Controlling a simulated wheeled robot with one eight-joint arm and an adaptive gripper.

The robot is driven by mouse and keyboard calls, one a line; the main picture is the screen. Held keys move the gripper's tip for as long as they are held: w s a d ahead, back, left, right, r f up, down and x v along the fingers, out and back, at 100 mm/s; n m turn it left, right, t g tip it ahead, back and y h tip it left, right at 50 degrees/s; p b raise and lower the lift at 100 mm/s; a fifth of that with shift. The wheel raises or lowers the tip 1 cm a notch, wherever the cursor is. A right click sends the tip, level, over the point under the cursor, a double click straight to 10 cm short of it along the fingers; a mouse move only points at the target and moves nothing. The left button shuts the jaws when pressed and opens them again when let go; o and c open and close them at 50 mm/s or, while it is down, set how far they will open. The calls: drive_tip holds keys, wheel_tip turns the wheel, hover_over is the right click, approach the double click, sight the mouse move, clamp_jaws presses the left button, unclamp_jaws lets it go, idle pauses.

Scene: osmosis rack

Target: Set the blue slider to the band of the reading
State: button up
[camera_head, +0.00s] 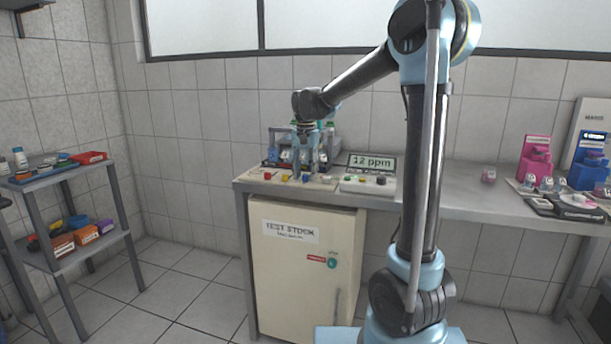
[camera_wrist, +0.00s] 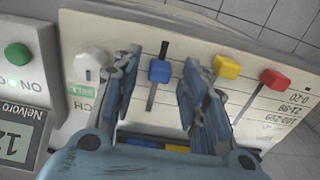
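In the wrist view a pale slider panel (camera_wrist: 115,32) carries a blue slider (camera_wrist: 160,70) on a dark slot. The blue knob sits partway along it, with slot showing on both sides. My gripper (camera_wrist: 162,58) is open, its fingers on either side of the blue knob with visible gaps. Yellow (camera_wrist: 227,66) and red (camera_wrist: 274,79) sliders lie to the right, a white knob (camera_wrist: 88,62) to the left. Upside-down band labels at the right edge seem to include 0-20 and 21-99. In the head view the display (camera_head: 372,163) reads 12 ppm; my gripper (camera_head: 309,160) is over the panel.
A box with buttons (camera_head: 368,184) stands right of the panel on the bench (camera_head: 450,192). Bottles and a rack stand behind my gripper. Pink (camera_head: 537,155) and blue (camera_head: 590,165) holders are at the far right. A shelf cart (camera_head: 72,258) is at the left.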

wheel_tip(320, 180, up, 11)
drive_tip(key=shift+r, duration=0.2)
idle(0.3)
drive_tip(key=s+d+f+n+t, duration=0.1)
drive_tip(key=s+d+f, duration=0.7)
drive_tip(key=s+d, duration=0.35)
drive_tip(key=s+d+f+n+t, duration=0.1)
drive_tip(key=s+d+f, duration=0.7)
drive_tip(key=s+d, duration=0.3)
drive_tip(key=s+d+f+n, duration=0.1)
drive_tip(key=s+f, duration=0.8)
drive_tip(key=f, duration=0.1)
drive_tip(key=shift+s+d+f, duration=0.2)
drive_tip(key=shift+d, duration=0.2)
